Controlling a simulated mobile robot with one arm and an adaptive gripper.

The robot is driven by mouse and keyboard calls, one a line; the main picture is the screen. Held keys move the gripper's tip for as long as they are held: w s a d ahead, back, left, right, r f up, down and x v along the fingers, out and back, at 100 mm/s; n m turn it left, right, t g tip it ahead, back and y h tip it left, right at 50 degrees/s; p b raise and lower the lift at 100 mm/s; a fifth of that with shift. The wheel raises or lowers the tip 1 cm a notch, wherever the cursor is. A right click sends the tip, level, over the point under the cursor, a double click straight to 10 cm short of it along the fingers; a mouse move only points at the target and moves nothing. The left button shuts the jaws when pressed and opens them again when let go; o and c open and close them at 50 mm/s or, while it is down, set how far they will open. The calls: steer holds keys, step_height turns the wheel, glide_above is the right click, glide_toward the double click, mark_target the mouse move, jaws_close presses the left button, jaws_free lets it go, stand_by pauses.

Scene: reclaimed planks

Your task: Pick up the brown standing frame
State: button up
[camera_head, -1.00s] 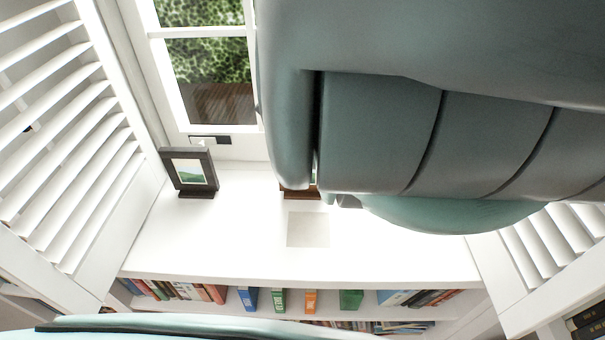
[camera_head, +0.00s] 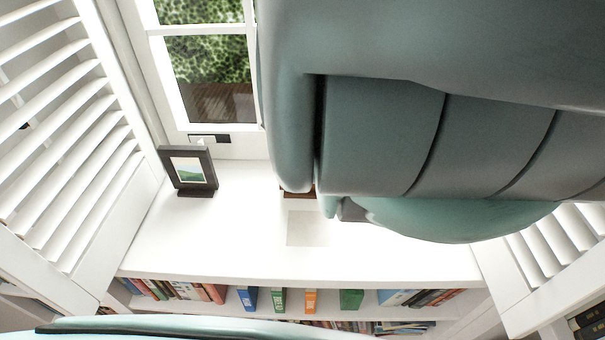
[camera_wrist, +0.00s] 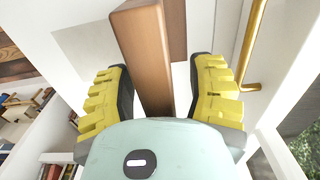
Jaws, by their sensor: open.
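The brown standing frame (camera_wrist: 146,50) shows in the wrist view as a wooden bar seen nearly edge-on. It runs from the top down between the two yellow-padded fingers of my gripper (camera_wrist: 161,72). The gripper is open, with a finger on either side of the bar and a visible gap on the right. I cannot tell whether the left finger touches it. In the head view my arm hides nearly all of the frame; only a small brown strip (camera_head: 299,194) of its lower part shows on the white sill.
A dark picture frame (camera_head: 189,171) stands on the white sill (camera_head: 225,235) to the left. A pale square patch (camera_head: 307,229) lies in front. Louvred shutters (camera_head: 75,150) flank the sill, and a bookshelf is below. A brass rod (camera_wrist: 252,45) is right of the gripper.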

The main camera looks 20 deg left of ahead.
steer(key=shift+o, duration=0.3)
jaws_close()
stand_by(0.3)
